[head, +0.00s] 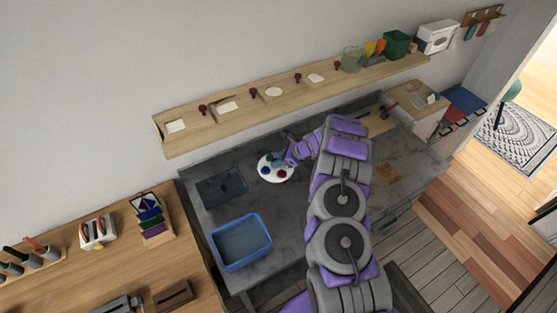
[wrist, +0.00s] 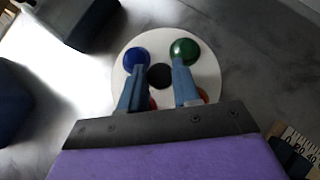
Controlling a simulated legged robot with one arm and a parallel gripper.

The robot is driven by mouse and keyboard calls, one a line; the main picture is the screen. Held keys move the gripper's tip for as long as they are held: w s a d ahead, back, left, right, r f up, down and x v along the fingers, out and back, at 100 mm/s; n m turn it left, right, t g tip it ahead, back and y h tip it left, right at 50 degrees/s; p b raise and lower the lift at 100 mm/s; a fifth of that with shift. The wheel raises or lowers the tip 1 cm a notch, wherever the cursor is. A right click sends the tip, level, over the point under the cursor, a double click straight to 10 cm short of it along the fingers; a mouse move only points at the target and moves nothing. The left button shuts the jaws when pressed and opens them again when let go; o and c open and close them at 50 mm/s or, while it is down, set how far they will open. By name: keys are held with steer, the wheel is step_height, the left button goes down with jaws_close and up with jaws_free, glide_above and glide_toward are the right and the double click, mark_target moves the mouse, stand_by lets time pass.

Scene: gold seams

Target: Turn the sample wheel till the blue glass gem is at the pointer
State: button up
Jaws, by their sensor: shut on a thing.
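The sample wheel (wrist: 160,38) is a round white disc on the dark grey worktop; it also shows in the head view (head: 271,179). In the wrist view the blue glass gem (wrist: 135,57) sits at its upper left. A green gem (wrist: 184,50) is at its upper right. Red and orange-red gems show partly behind my fingers at the lower side. My gripper (wrist: 159,72) is over the wheel, its two fingers closed on either side of the black hub (wrist: 159,77). I cannot make out the pointer in either view.
A blue bin (head: 241,243) and a dark tray (head: 221,187) stand left of the wheel on the worktop. A wooden shelf (head: 200,132) runs along the wall behind. A wooden box (head: 414,103) stands at the right end. The worktop close around the wheel looks clear.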

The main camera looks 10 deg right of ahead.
jaws_close()
steer(key=shift+d+n, duration=0.1)
steer(key=shift+n, duration=0.2)
